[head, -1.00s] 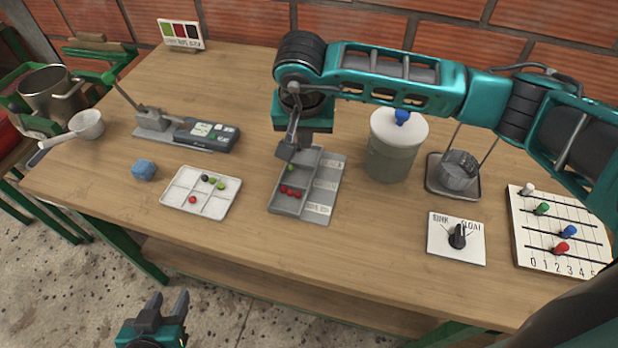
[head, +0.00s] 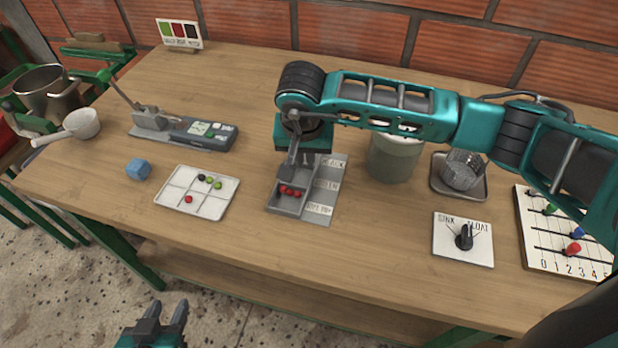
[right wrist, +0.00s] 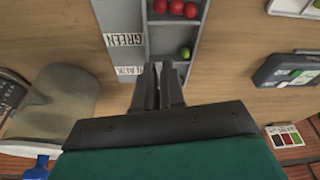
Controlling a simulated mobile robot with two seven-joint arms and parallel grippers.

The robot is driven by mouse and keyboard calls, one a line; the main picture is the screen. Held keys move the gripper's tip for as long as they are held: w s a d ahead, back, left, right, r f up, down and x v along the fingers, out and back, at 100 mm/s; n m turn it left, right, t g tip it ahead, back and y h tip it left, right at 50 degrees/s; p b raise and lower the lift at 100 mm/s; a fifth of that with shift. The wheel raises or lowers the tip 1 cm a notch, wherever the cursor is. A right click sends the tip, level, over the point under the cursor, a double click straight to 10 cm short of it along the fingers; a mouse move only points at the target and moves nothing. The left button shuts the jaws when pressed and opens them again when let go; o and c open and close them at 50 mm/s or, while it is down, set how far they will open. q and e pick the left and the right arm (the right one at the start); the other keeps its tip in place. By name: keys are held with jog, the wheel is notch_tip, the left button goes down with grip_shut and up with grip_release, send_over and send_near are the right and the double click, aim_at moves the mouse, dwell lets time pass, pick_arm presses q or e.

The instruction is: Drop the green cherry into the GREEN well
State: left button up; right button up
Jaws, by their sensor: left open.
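The green cherry (right wrist: 185,52) lies in a well of the grey sorting tray (right wrist: 150,28), beside the GREEN label and close to the divider on the BLACK side. Several red cherries lie in the adjoining well; they also show in the head view (head: 290,191). My right gripper (right wrist: 159,65) points down at the tray's BLACK end, its tips close together near the green cherry, which is outside the fingers. In the head view the right gripper (head: 283,178) hides the green cherry. My left gripper (head: 166,312) is open and empty, in front of the table.
A white sectioned tray (head: 172,198) holds green, black and red cherries. A lidded pot (head: 392,160), a SINK/FLOAT dial (head: 463,240) and a peg board (head: 530,255) stand to the right. The front table edge is clear.

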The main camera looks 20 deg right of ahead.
jog(key=o, duration=0.3)
jog(key=v, duration=1.3)
jog(key=shift+w, duration=0.1)
jog(key=shift+f, duration=0.1)
